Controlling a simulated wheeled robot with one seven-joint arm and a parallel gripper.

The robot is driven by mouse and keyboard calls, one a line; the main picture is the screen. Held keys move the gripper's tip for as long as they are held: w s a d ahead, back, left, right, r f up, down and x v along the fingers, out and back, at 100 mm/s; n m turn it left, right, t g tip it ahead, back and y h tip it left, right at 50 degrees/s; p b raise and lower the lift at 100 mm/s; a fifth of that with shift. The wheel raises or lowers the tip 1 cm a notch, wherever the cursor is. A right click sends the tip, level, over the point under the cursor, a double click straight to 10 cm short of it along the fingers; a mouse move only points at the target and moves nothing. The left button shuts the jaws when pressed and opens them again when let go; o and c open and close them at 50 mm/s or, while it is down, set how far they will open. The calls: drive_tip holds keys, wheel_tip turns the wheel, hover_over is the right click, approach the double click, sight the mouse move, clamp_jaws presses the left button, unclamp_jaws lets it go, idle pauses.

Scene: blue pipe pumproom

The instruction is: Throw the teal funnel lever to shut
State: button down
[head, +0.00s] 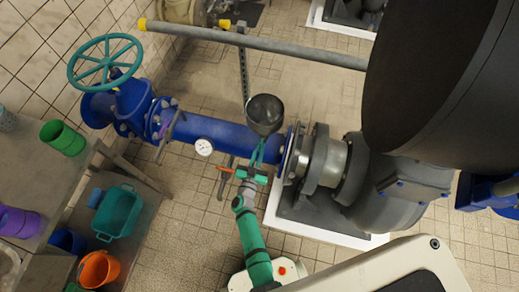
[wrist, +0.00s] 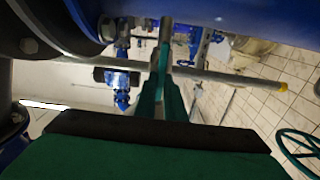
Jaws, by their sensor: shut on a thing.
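The dark metal funnel (head: 265,108) stands above the blue pipe (head: 232,138) in the head view. A thin teal lever (head: 259,150) shows just below the funnel, in front of the pipe. My gripper (head: 255,167) reaches up to it from below and is shut on it. The fingers hide the grasped part. The lever's pivot cannot be made out.
An orange-handled lever (head: 226,170) is close left of my gripper, near a white gauge (head: 204,147). A teal handwheel (head: 105,62) is at the upper left. A grey rail (head: 255,43) crosses behind. The pump (head: 335,165) is close on the right.

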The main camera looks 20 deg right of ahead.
drive_tip(key=shift+m, duration=0.3)
drive_tip(key=m, duration=0.5)
drive_tip(key=f+m, duration=0.1)
drive_tip(key=m, duration=0.5)
drive_tip(key=s+d+m, duration=0.1)
drive_tip(key=m, duration=0.5)
drive_tip(key=shift+d+f, duration=0.1)
drive_tip(key=shift+f, duration=0.1)
drive_tip(key=shift+m, duration=0.4)
drive_tip(key=c, duration=1.8)
unclamp_jaws()
drive_tip(key=shift+c, duration=0.2)
